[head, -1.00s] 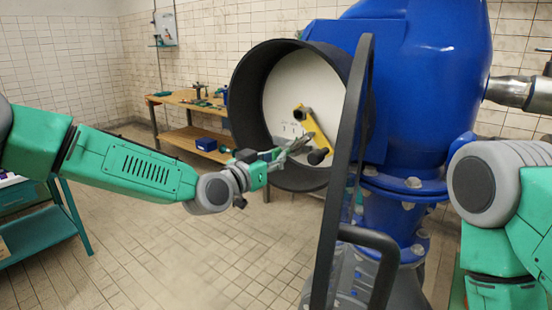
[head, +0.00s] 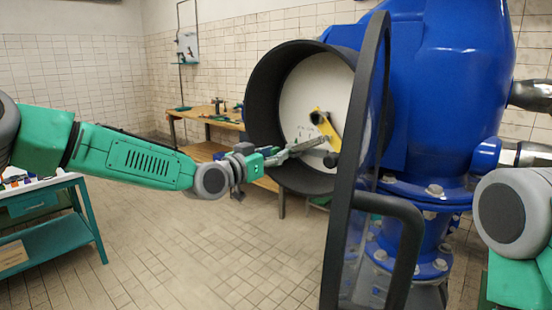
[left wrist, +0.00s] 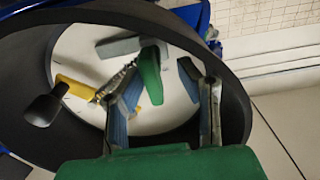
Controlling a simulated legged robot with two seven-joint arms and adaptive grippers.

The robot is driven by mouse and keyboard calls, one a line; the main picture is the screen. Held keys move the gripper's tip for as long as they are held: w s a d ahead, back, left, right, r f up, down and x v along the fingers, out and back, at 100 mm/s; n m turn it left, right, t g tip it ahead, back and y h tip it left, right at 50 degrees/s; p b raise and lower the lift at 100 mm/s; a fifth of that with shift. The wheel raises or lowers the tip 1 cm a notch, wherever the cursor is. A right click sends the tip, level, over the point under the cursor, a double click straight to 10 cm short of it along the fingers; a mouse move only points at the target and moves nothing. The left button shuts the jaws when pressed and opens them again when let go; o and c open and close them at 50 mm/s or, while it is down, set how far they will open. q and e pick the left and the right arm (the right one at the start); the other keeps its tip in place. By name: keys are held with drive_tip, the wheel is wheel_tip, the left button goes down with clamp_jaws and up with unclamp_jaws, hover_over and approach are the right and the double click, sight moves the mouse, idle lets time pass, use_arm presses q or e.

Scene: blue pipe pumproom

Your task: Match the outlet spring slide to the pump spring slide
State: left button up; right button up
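A round black housing (head: 262,120) holds a white dial face (head: 307,88). A yellow slide (head: 324,122) with black end knobs sits on the dial; in the left wrist view the yellow slide (left wrist: 75,88) is at left, with a black knob in front. A green slide (left wrist: 150,77) sits in the middle there, beside a grey bar (left wrist: 117,46) and a coil spring (left wrist: 117,80); the head view hides it behind my gripper. My left gripper (head: 318,143) reaches inside the rim. Its fingers (left wrist: 157,78) are apart, on either side of the green slide, contact unclear. My right gripper is out of frame.
The housing's open dark-framed cover (head: 347,170) and its handle (head: 400,225) stand right of my left gripper. A big blue pump body (head: 450,90) is behind. A wooden bench (head: 198,115) and a green table (head: 50,215) stand left. The middle floor is clear.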

use_arm(q)
drive_tip(key=shift+w+d+f, duration=0.1)
drive_tip(key=shift+w+f, duration=0.1)
drive_tip(key=shift+f, duration=0.1)
drive_tip(key=shift+s+a+r, duration=0.15)
drive_tip(key=shift+s+a, duration=0.05)
drive_tip(key=shift+s, duration=0.2)
drive_tip(key=v, duration=1.1)
drive_tip(key=shift+f, duration=0.25)
drive_tip(key=shift+a, duration=0.1)
